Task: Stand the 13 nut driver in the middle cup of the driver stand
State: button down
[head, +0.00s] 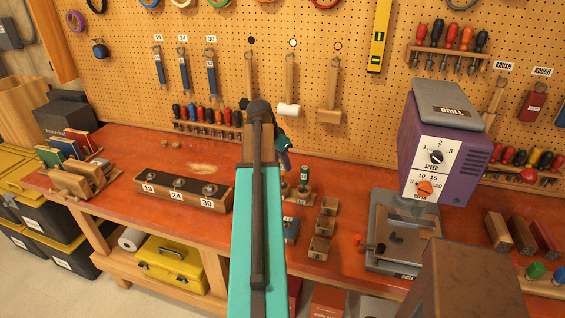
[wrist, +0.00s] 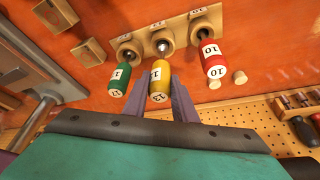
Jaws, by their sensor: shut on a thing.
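The 13 nut driver (wrist: 160,78) has a yellow handle and sits between my gripper's fingers (wrist: 170,98), which are shut on it. Its metal tip (wrist: 162,46) is at the middle cup (wrist: 158,36) of the wooden driver stand (wrist: 180,27); I cannot tell how deep it is. A green driver (wrist: 119,78) is at the left cup and a red driver marked 10 (wrist: 214,64) at the right cup, in the wrist view. In the head view, the green driver (head: 304,176) shows on the stand; my arm hides most of the rest.
Small wooden blocks (head: 322,226) stand close to the stand. A purple drill press (head: 440,150) is at the right. A socket block (head: 183,190) lies at the left. A small round wooden piece (wrist: 240,77) lies near the red driver.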

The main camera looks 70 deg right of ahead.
jog(key=shift+f+b, duration=0.55)
jog(key=shift+f, duration=0.55)
jog(key=c, duration=1.4)
grip_release()
jog(key=shift+r, duration=0.1)
jog(key=shift+r+p, duration=2.9)
jog(key=shift+r, duration=2.05)
